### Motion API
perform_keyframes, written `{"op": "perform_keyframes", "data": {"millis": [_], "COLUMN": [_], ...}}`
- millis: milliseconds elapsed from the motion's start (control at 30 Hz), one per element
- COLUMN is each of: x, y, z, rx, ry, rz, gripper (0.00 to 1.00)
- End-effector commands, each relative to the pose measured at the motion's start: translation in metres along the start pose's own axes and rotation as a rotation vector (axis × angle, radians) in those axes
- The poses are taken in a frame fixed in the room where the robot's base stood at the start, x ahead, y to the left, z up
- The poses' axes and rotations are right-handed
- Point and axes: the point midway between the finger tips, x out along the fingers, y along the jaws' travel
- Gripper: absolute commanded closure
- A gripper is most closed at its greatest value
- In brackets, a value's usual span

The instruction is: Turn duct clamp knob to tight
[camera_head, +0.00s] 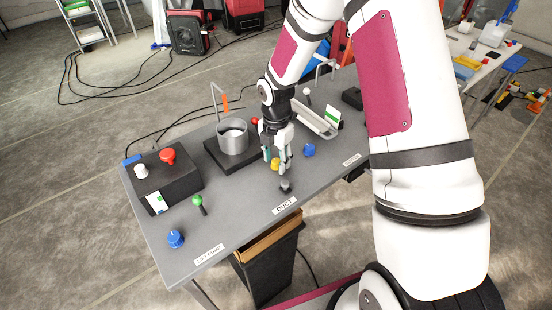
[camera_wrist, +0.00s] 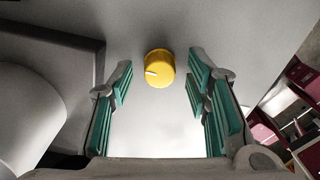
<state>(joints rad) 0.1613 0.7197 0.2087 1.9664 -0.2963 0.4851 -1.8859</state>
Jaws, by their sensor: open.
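A yellow knob (camera_head: 275,164) stands on the grey table, behind the DUCT label (camera_head: 286,205). In the wrist view the yellow knob (camera_wrist: 160,68) lies ahead, between the lines of my two fingers. A white pointer mark on it points left. My gripper (camera_head: 277,160) is over the table at this knob, fingers down. In the wrist view my gripper (camera_wrist: 160,84) is open, with teal pads on both sides and clear gaps to the knob. I cannot tell the height between fingertips and knob. No writing around the knob can be read.
A metal cup (camera_head: 233,137) on a dark base stands left of my gripper. A small dark knob (camera_head: 285,186) is close in front, and a blue knob (camera_head: 309,150) is to the right. A black box (camera_head: 166,180) with red and white buttons stands at the left.

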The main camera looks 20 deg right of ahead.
Motion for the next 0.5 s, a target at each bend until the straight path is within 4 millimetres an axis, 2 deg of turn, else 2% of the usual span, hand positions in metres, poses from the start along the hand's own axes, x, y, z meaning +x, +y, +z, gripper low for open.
{"op": "perform_keyframes", "data": {"millis": [300,500], "x": [0.0023,0.0021], "y": [0.0002,0.0002], "z": [0.0002,0.0001], "rx": [0.000,0.000], "ry": [-0.001,-0.001], "rz": [0.000,0.000], "gripper": [0.56,1.00]}}
